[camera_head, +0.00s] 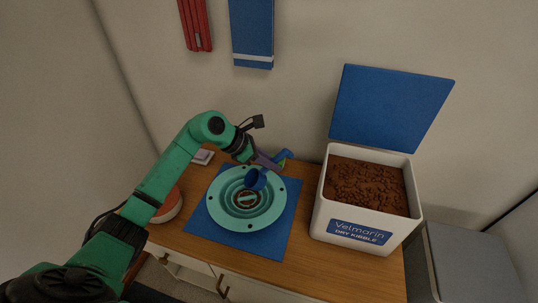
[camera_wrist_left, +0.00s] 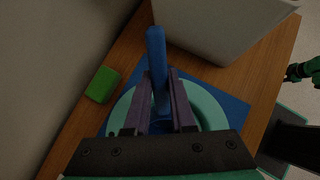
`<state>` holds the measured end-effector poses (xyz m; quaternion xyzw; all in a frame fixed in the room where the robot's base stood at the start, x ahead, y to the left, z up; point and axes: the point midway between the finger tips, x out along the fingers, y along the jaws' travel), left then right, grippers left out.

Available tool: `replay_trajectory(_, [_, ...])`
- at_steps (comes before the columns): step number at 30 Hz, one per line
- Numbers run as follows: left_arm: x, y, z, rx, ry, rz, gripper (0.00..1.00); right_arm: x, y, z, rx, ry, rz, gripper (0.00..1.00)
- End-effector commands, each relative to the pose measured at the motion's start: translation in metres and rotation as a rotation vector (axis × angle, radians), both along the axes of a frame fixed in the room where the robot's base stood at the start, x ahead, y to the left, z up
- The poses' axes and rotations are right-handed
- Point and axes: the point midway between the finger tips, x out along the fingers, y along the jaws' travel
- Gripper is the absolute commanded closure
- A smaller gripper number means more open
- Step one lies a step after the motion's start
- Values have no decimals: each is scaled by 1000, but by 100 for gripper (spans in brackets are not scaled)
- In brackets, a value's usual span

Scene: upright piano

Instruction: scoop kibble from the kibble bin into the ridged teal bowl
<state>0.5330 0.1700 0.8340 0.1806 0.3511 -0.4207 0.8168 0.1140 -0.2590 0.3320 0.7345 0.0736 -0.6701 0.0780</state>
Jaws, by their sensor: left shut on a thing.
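My left gripper (camera_head: 266,160) is shut on the handle of a blue scoop (camera_head: 256,179). The scoop's cup is over the bowl and looks tilted; I cannot see what is inside it. In the left wrist view, the purple-grey fingers (camera_wrist_left: 161,105) close around the blue handle (camera_wrist_left: 156,55), with the bowl (camera_wrist_left: 207,105) below. The white kibble bin (camera_head: 327,222) stands right of the bowl, open and holding brown kibble (camera_head: 367,186).
The bin's blue lid (camera_head: 388,105) stands raised behind it. A green block (camera_wrist_left: 102,84) lies near the wall behind the bowl. A red-and-white round item (camera_head: 170,206) is at the left. A grey bin (camera_head: 470,262) stands right of the wooden table (camera_head: 314,270). Green-and-black arm parts show at the left wrist view's right edge.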

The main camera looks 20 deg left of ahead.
Motion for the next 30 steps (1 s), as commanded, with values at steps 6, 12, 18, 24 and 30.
replay_trajectory(6, [4, -5, 3, 81, 56, 0, 100, 0, 0, 24, 0, 0, 0, 55])
replay_trajectory(12, [8, -10, 0, 167, 119, -1, 100, 0, 0, 41, 0, 0, 0, 55])
replay_trajectory(18, [10, -12, -4, 281, 197, 0, 100, 0, 0, 59, 0, -1, 0, 55])
replay_trajectory(24, [11, -15, -19, 514, 360, 0, 100, 0, 0, 64, 1, -1, 0, 55])
replay_trajectory(30, [10, -13, -27, 622, 441, 2, 100, 0, 0, 56, 1, 0, 0, 55])
